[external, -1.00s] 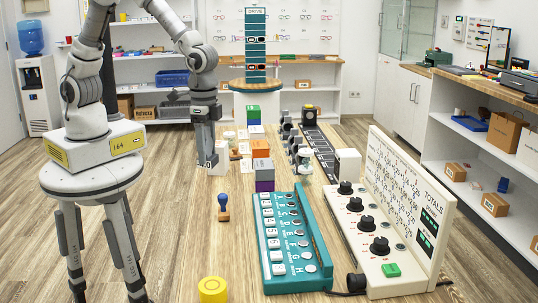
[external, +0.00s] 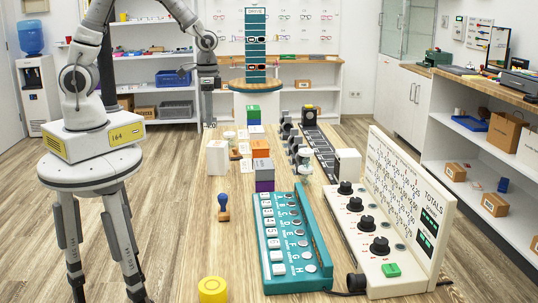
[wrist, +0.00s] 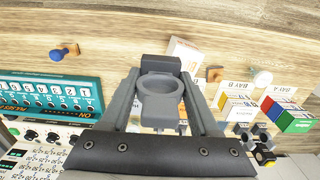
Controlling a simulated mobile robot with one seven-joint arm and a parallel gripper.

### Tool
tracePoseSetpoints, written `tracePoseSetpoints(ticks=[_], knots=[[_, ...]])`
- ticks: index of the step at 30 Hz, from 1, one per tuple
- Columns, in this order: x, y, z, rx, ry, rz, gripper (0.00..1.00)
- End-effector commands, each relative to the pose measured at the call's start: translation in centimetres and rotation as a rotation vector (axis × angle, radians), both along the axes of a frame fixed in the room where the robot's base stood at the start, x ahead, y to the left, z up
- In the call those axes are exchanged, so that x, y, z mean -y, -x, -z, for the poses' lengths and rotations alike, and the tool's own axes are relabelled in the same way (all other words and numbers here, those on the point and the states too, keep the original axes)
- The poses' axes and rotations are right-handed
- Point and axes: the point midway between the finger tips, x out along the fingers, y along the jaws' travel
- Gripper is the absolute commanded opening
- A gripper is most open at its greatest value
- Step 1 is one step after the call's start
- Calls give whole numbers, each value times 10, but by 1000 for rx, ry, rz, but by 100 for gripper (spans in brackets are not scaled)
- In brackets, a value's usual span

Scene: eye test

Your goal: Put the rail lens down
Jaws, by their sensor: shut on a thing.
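My gripper (wrist: 160,92) is shut on the rail lens (wrist: 144,90), a grey ring with a dark block at its far side, in the wrist view. The ring is between the two fingers, above the wooden table (wrist: 100,25). In the external view my gripper (external: 208,122) is at the far left part of the table, beyond the white box (external: 217,158). The lens cannot be made out there. The dark rail (external: 318,150) lies at the back right of the table, with several dark holders (external: 295,140) along its left side.
A blue-handled stamp (external: 223,206), teal letter panel (external: 301,255), totals panel (external: 405,215) and yellow button (external: 212,290) are nearer. Bare wood shows left of the teal panel.

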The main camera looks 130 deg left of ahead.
Motion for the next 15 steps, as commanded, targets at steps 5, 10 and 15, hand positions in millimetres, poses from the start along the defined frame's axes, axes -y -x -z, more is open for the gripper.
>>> tracePoseSetpoints(ticks=[5, 10, 15], knots=[[-33, 17, 23, 0, 1, -4, 0], [-48, 24, 32, 1, -1, 0, 0], [-49, 25, 44, -1, 1, 2, 0]])
